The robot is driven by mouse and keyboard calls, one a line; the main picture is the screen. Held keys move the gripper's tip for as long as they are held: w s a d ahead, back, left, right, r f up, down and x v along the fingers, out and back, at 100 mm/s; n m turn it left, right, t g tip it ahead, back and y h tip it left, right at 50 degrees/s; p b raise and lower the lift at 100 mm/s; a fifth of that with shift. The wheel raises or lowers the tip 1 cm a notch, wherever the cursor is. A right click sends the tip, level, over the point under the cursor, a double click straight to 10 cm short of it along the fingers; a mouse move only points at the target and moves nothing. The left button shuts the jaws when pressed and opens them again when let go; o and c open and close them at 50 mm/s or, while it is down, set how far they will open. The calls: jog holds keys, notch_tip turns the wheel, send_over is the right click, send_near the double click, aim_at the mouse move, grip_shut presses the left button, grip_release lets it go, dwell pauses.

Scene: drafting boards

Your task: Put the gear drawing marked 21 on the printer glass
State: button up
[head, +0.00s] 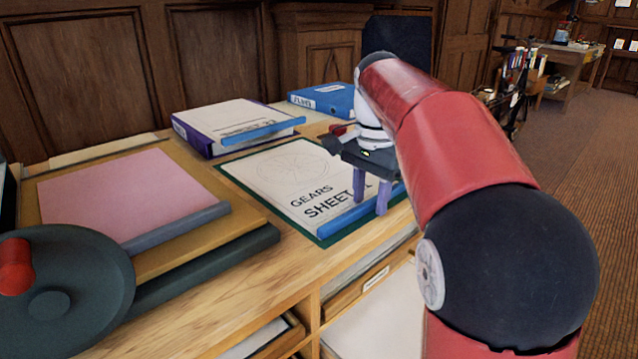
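A white drawing board (275,173) with a faint gear outline reads "GEARS SHEET". Its number is mostly hidden behind my gripper. It lies flat on a dark green backing on the wooden desk, with a blue bar (338,224) along its front right edge. My gripper (371,206) points down at that bar. Its two purple fingers are apart, one on each side of the bar. I cannot tell whether they press on it. I cannot make out the printer glass for certain.
A pink sheet (115,194) with a grey-blue bar lies on a tan board at left, beside a dark wheel (75,295) with a red knob. A purple-edged board (225,122) and a blue binder (322,97) lie behind. Open floor (590,200) lies at right.

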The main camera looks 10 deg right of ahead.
grip_shut()
jog(key=shift+r, duration=0.15)
